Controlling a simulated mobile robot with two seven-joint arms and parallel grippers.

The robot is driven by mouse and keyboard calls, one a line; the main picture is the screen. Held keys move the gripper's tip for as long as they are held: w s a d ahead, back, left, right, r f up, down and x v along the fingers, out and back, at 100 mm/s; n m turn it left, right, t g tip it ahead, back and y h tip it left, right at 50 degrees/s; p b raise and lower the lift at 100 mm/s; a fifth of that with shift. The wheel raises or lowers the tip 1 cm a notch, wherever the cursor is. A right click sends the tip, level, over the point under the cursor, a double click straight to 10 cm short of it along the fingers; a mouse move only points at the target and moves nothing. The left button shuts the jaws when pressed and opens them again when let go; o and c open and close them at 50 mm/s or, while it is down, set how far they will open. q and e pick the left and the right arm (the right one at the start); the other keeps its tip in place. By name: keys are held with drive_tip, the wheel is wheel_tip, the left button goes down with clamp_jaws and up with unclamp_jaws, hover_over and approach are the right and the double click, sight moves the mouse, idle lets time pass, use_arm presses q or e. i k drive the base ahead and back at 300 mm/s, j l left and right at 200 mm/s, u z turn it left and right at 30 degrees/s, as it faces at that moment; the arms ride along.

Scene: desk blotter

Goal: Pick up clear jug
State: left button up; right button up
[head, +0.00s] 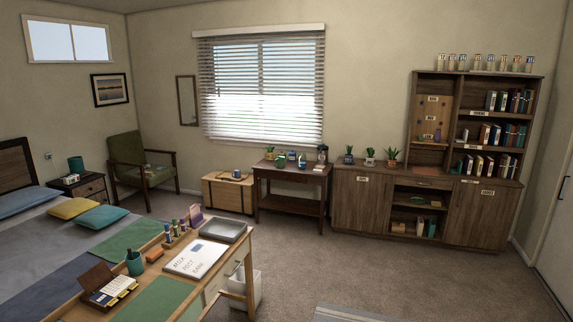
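I cannot make out a clear jug for certain. A small upright dark-topped vessel (322,154) stands at the right end of the dark wooden side table (292,176) under the window; it is too small to tell whether it is clear or a jug. A green mug (281,160) and other small items stand to its left on the same table. Neither of my grippers is in view.
A desk (209,276) with a green blotter, a white lettered board (196,258) and a grey tray (223,230) fills the near left. A white bin (244,288) stands beside it. A bed (52,238) is at left, a wooden cabinet (360,205) at right. Carpet (400,270) is open.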

sight(301, 162)
drive_tip(key=i+z, duration=0.3)
drive_tip(key=i, duration=1.15)
drive_tip(key=i+l, duration=0.1)
drive_tip(key=i, duration=5)
